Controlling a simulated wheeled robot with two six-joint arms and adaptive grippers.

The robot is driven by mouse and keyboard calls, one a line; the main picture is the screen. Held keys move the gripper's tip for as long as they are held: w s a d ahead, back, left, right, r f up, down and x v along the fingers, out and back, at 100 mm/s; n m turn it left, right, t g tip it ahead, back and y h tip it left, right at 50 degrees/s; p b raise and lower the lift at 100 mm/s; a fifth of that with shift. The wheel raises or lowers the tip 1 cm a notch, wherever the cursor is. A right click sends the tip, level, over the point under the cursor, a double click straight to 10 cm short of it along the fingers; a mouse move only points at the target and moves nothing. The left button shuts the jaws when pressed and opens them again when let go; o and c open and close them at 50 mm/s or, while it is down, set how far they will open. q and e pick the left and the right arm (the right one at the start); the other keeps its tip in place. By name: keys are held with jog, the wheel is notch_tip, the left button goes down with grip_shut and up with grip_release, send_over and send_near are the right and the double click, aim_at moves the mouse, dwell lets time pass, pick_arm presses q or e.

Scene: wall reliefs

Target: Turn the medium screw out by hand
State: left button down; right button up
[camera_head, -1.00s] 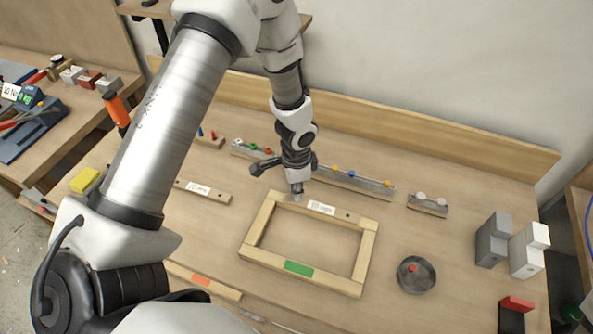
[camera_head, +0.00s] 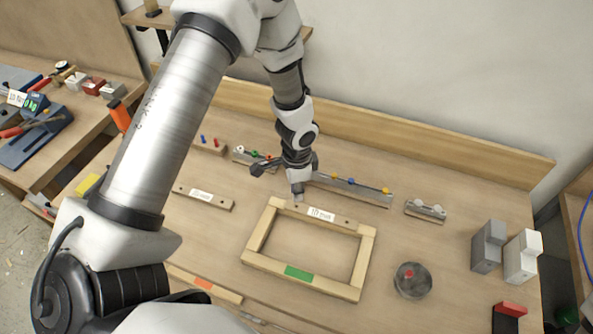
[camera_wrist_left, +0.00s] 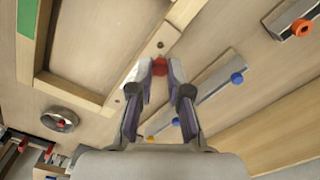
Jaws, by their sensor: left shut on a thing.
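My left gripper (camera_head: 298,192) points down over the top bar of the wooden frame (camera_head: 362,262). In the left wrist view its two fingertips (camera_wrist_left: 153,74) are shut on a small red piece, which looks like the head of the screw (camera_wrist_left: 160,67). The screw's shaft is hidden, so I cannot tell whether it still sits in the wood. A dark hole shows in the frame bar (camera_wrist_left: 80,92) close to the fingertips. The frame carries a white label (camera_head: 321,214) and a green patch (camera_head: 298,273). My right gripper is not in view.
A rack with yellow and blue knobs (camera_head: 360,193) stands just behind the gripper. A round dish (camera_head: 427,284) with something red in it lies at right. Grey (camera_head: 487,250) and white blocks (camera_head: 521,258) stand farther right. Open bench lies between frame and dish.

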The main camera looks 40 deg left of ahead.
pick_arm(q)
jog(key=shift+r, duration=0.35)
jog(key=shift+r+p, duration=1.05)
jog(key=shift+p, duration=0.1)
jog(key=shift+f, duration=0.1)
